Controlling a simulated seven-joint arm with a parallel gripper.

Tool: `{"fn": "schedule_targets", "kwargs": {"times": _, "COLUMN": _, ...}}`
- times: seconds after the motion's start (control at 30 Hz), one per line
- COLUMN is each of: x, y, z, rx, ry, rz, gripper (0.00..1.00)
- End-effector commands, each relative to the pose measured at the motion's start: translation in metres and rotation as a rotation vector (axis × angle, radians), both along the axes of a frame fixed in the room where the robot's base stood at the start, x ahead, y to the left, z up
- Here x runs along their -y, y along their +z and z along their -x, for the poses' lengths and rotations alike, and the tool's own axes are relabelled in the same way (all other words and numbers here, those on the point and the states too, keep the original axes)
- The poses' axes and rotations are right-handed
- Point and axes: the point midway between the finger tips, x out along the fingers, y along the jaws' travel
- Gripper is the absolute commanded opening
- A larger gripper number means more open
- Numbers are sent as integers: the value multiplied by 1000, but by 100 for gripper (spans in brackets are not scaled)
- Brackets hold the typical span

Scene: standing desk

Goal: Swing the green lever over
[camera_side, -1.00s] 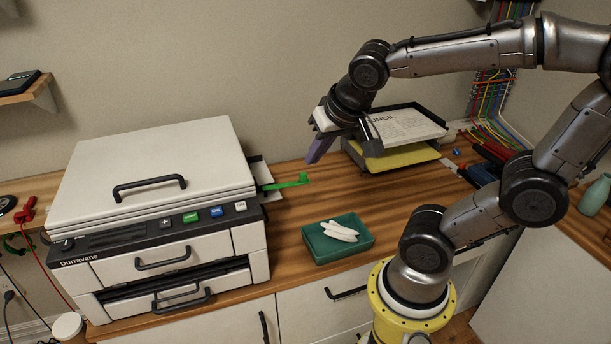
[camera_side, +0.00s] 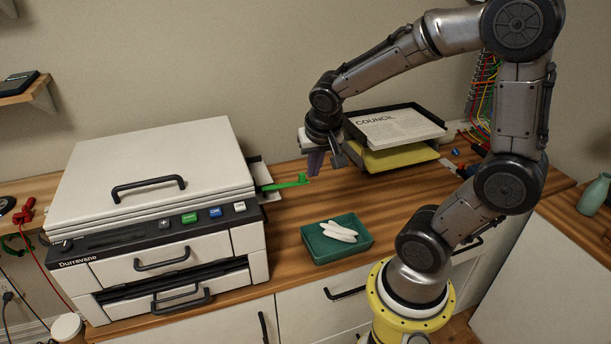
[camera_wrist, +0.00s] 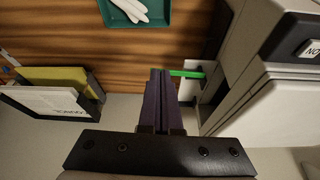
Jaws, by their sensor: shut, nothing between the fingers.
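The green lever (camera_side: 285,184) sticks out from the right side of the white Durravane machine (camera_side: 150,175), pointing right, with a small upturned tip. My gripper (camera_side: 315,163) is just right of and slightly above the lever's tip, its purple fingers pointing down. In the wrist view my gripper (camera_wrist: 161,75) is shut and empty, and the green lever (camera_wrist: 187,73) lies just right of the fingertips. The tip and fingers look very close; I cannot tell whether they touch.
A green tray (camera_side: 312,249) with white pieces stands on the wooden desk in front. A paper tray (camera_side: 437,118) with a "COUNCIL" sheet and yellow paper stands at the back right. The wood between the machine and my arm's base is otherwise clear.

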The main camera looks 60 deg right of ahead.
Motion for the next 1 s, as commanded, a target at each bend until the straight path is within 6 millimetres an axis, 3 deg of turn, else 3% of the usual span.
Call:
{"fn": "schedule_targets", "kwargs": {"times": 0.4, "x": 24, "y": -76, "z": -19, "rx": -5, "ry": -1, "rz": -3, "gripper": 0}}
{"fn": "schedule_targets", "kwargs": {"times": 0.7, "x": 49, "y": -72, "z": -41, "rx": 1, "ry": -1, "rz": -1, "gripper": 0}}
{"fn": "schedule_targets", "kwargs": {"times": 1.0, "x": 53, "y": -71, "z": -44, "rx": 1, "ry": 0, "rz": 0, "gripper": 0}}
